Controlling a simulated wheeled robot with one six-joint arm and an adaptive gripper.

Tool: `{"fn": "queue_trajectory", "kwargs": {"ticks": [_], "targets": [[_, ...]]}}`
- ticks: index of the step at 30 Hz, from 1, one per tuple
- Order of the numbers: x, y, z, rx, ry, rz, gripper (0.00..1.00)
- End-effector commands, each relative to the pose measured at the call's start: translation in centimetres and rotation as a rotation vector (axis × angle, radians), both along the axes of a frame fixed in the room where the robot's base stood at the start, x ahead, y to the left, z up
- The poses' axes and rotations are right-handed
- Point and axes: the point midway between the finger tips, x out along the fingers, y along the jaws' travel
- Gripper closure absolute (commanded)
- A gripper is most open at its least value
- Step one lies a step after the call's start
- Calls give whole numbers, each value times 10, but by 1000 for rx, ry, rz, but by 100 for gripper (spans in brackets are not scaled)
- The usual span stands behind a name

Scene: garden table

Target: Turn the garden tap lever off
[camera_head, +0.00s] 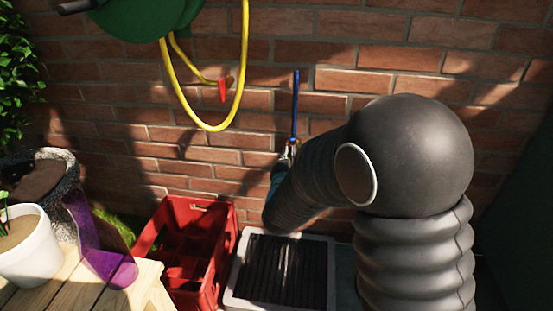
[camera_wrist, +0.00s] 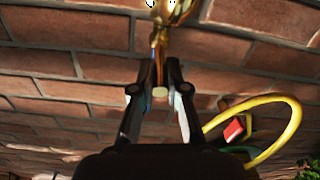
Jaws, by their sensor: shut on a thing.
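The brass tap (camera_head: 292,149) is on the brick wall, partly hidden behind my arm in the head view. A thin blue upright bar (camera_head: 295,100) rises above it. In the wrist view the tap's brass body (camera_wrist: 172,12) is at the top edge. A thin lever-like strip (camera_wrist: 158,66) runs down from it between the fingers of my gripper (camera_wrist: 160,68). The gripper is shut on this lever, with a finger on each side. Its fingertips are hidden in the head view. The lever's exact angle is hard to tell.
A yellow hose (camera_head: 245,60) with a red nozzle (camera_head: 222,90) hangs left of the tap. Below stand a red crate (camera_head: 222,215) and a dark drain grate (camera_head: 262,270). A wooden table (camera_head: 65,290) with a white pot (camera_head: 30,250) is at lower left.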

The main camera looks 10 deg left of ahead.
Motion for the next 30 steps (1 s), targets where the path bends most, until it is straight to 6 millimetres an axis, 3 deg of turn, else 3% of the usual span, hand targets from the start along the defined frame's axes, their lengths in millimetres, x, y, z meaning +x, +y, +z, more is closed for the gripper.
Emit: {"fn": "queue_trajectory", "kwargs": {"ticks": [9, 10, 12, 23, 30], "targets": [[2, -1, 2, 2, -3, -5, 100], [2, -1, 2, 2, -3, -5, 79], [2, -1, 2, 2, -3, -5, 62], [-2, 1, 1, 1, -1, -1, 62], [-34, -2, 1, 0, 0, 0, 62]]}}
